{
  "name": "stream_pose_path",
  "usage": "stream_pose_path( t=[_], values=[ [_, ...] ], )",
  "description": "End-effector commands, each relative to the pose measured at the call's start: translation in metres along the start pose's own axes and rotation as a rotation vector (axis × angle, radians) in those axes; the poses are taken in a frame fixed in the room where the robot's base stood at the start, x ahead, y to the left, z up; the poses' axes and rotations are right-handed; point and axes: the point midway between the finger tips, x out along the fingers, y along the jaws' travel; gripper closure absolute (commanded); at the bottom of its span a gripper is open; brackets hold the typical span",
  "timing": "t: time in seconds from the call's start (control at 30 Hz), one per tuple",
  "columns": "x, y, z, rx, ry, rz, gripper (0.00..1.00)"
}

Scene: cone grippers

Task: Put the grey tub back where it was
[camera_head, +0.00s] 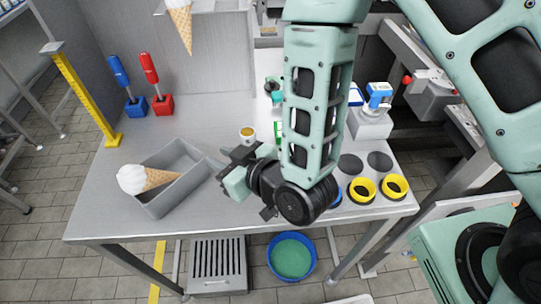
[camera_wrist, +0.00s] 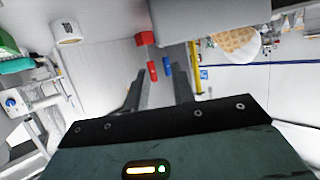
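The grey tub (camera_head: 186,189) is an open rectangular box on the left part of the steel table. An ice cream cone (camera_head: 158,178) lies in it, with its white scoop over the left wall. My gripper (camera_head: 218,167) is just right of the tub, low over the table, its fingers pointing left. In the wrist view my gripper (camera_wrist: 159,85) has its fingers apart, with no object clearly held between them. The cone's waffle part (camera_wrist: 236,42) shows at upper right there. Whether a finger touches the tub cannot be told.
A blue tool (camera_head: 119,72) and a red tool (camera_head: 149,68) stand in holders behind the tub. A yellow post (camera_head: 85,97) rises at the table's left edge. A small cup (camera_head: 247,133) stands behind my gripper. Yellow rings (camera_head: 362,190) are at the right. Another cone (camera_head: 181,25) hangs above.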

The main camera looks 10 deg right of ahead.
Motion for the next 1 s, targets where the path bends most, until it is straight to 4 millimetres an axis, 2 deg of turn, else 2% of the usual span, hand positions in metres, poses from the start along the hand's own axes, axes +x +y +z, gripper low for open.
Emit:
stream_pose_path(
  t=[0.27,0.47,0.67,1.0],
  values=[
    [-0.002,-0.001,-0.009,0.005,-0.080,-0.033,0.75],
    [-0.024,-0.001,-0.020,0.015,-0.321,-0.096,0.75],
    [-0.076,0.006,-0.026,0.017,-0.600,-0.117,0.75],
    [-0.201,0.027,-0.035,0.033,-1.044,-0.048,0.75]
  ],
)
